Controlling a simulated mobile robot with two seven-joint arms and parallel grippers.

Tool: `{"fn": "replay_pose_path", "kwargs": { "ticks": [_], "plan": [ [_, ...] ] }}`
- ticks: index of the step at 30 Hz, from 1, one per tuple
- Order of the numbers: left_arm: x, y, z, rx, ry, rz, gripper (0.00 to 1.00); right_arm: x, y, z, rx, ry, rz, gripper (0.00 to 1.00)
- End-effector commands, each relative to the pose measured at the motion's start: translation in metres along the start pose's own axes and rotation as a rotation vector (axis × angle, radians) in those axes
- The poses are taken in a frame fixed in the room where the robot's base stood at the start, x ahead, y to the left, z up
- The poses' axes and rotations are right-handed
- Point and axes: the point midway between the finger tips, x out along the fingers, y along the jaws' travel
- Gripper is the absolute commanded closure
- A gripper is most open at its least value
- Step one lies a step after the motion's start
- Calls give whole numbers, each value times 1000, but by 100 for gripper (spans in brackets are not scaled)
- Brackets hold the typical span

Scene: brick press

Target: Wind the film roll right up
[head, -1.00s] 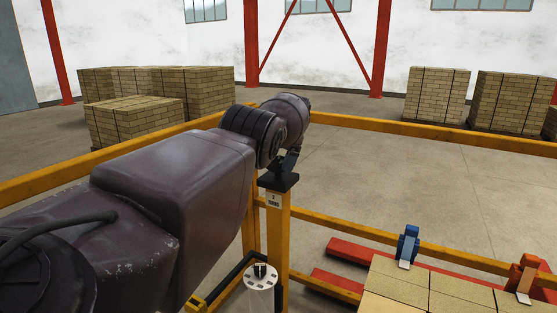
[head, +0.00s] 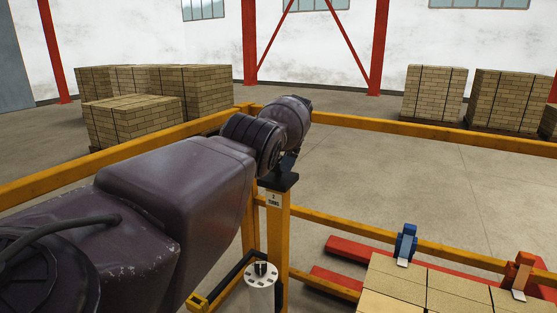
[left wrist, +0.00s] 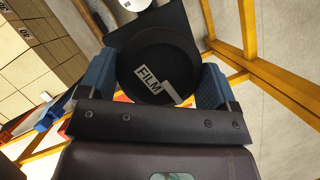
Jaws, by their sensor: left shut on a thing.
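My left gripper (left wrist: 153,82) is shut on a round black knob (left wrist: 175,63) marked "FILM", with one blue-padded finger on each side. In the head view my left gripper (head: 288,163) is mostly hidden behind my own wrist, at the black plate (head: 278,181) on top of a yellow post. The film roll (head: 262,295) looks like a pale upright cylinder with a white, dark-spotted disc on top, low beside this post. A white disc (left wrist: 133,4) also shows at the top of the left wrist view. My right gripper is not in view.
Yellow rails (head: 425,245) run around the place. Bricks (head: 390,275) lie at the lower right, with a blue clamp (head: 406,243) and an orange clamp (head: 520,272) by them. Brick stacks (head: 134,121) stand beyond the rails.

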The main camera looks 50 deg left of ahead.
Motion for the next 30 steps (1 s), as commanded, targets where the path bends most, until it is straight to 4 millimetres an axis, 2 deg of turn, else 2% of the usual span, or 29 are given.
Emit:
{"fn": "replay_pose_path", "kwargs": {
  "ticks": [17, 26, 30],
  "plan": [
    [-2, 2, 2, 168, 1, -70, 40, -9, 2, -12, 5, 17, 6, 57],
    [-7, 3, 4, 380, 4, -156, 40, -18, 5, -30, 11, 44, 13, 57],
    [-5, 2, 4, 476, 3, -198, 40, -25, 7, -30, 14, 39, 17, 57]
  ]
}}
